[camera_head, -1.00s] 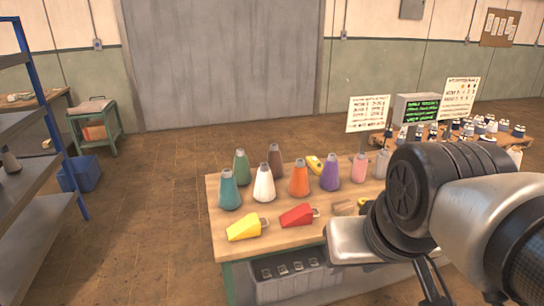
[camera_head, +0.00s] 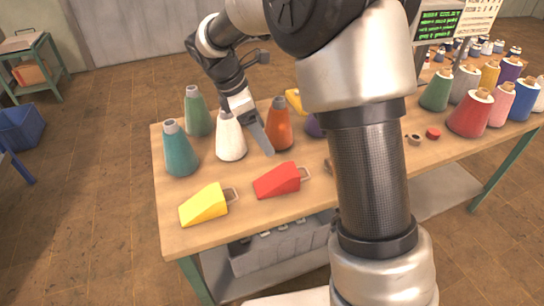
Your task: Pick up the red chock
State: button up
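The red chock (camera_head: 277,181) is a wedge with a small handle loop at its right end. It lies on the wooden table (camera_head: 240,225) near the front edge. A yellow chock (camera_head: 204,204) of the same shape lies to its left. My gripper (camera_head: 267,148) reaches down from above, behind and slightly left of the red chock, in front of the white and orange cones. It appears apart from the chock. I see one flat finger side-on, so its opening cannot be made out.
Teal (camera_head: 180,150), green (camera_head: 197,112), white (camera_head: 230,137) and orange (camera_head: 279,125) cones stand close behind the chocks. More thread cones, such as a red one (camera_head: 470,113), stand at the right. My arm hides the table's middle. A grey crate (camera_head: 285,245) sits below.

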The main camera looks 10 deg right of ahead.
jog(key=b, duration=0.2)
send_near(281, 174)
jog(key=x, duration=0.5)
jog(key=shift+w+d, duration=0.4)
jog(key=f, duration=0.1)
jog(key=f+b, duration=0.1)
jog(key=f, duration=0.1)
jog(key=d+f, duration=0.1)
jog(key=shift+s+f, duration=0.25)
jog(key=shift+s, duration=0.1)
jog(key=shift+d+f+b, duration=0.2)
jog(key=shift+f+b, duration=0.1)
jog(key=shift+f, duration=0.05)
jog(key=shift+r, duration=0.1)
jog(key=c, duration=1.5)
